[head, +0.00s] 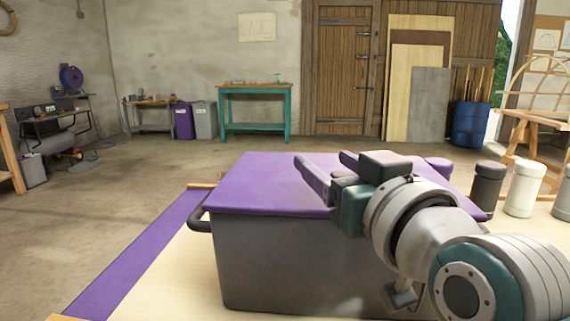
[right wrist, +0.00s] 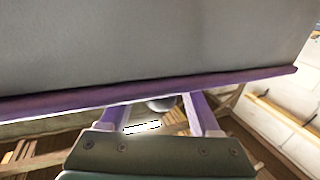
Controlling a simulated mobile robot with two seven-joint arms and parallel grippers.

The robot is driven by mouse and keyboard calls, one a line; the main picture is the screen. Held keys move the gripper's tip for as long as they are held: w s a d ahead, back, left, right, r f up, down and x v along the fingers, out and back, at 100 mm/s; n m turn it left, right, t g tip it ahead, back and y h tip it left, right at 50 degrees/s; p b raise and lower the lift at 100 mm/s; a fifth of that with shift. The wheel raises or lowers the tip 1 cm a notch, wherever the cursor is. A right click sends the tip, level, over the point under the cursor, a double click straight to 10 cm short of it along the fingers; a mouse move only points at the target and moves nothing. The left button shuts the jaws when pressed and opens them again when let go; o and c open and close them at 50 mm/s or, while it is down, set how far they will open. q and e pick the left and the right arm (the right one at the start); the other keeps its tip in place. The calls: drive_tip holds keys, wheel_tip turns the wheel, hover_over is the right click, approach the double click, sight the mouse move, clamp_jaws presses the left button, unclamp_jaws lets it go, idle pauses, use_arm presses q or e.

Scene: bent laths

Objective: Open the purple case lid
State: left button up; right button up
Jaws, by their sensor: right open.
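The case (head: 290,262) is a grey box on the pale table, with a flat purple lid (head: 262,180) lying shut on top. A dark handle (head: 199,220) sticks out at its left side. My left gripper is not in view.
A dark canister (head: 487,185) and a white canister (head: 523,190) stand right of the case. A purple strip (head: 130,255) runs along the table's left side. A teal bench (head: 255,90) and a blue barrel (head: 470,125) stand far back. The floor between is mostly clear.

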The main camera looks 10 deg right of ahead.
clamp_jaws()
idle(0.3)
idle(1.0)
